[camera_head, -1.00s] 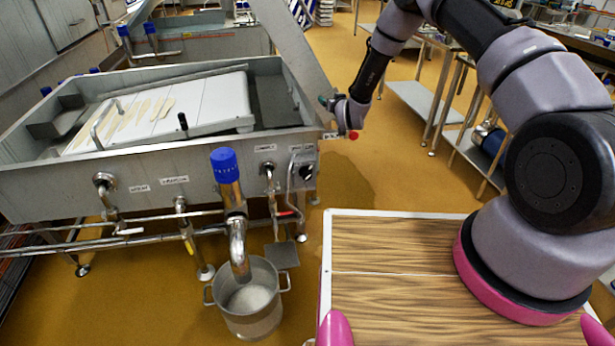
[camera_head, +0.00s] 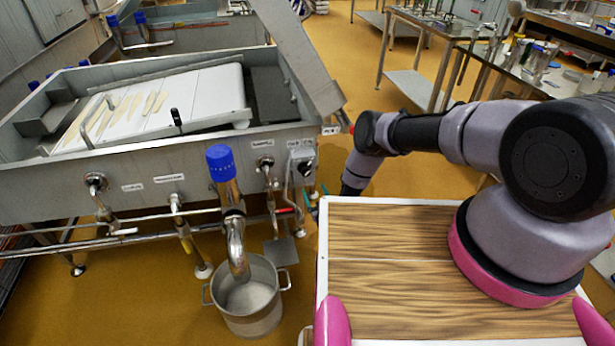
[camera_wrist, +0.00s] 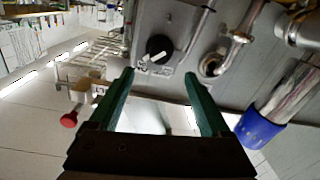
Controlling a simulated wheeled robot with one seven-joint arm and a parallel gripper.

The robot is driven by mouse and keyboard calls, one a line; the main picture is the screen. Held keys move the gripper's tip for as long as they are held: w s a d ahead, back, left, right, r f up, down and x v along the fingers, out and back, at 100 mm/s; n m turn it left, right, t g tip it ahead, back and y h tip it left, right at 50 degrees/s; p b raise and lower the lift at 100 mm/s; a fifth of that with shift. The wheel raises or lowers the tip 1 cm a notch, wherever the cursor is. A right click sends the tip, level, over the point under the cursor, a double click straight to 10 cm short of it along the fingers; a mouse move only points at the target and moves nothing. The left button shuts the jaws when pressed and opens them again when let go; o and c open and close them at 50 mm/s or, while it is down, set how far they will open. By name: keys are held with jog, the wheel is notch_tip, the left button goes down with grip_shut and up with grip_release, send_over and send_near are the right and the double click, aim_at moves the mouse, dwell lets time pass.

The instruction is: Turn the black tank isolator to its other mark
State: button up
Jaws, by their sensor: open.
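The black tank isolator (camera_wrist: 159,48) is a round knob with a pale pointer bar, on a grey box on the tank's side. In the wrist view the bar lies slanted, and small marks beside the knob are too small to read. In the head view the isolator (camera_head: 305,168) sits at the right end of the tank's front. My gripper (camera_wrist: 155,85) has two green fingers, spread wide with nothing between them. The knob is beyond the fingertips, apart from them. In the head view the gripper is low, partly hidden behind the wooden-topped surface.
The steel tank (camera_head: 60,185) has pipes and valves along its front. A blue-capped pipe (camera_head: 222,165) stands over a steel pot (camera_head: 250,300) on the floor. A red button (camera_wrist: 69,119) shows in the wrist view. Floor right of the tank is open.

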aim_at(307, 174)
jog(key=x, duration=0.9)
jog(key=shift+a, duration=0.1)
grip_shut()
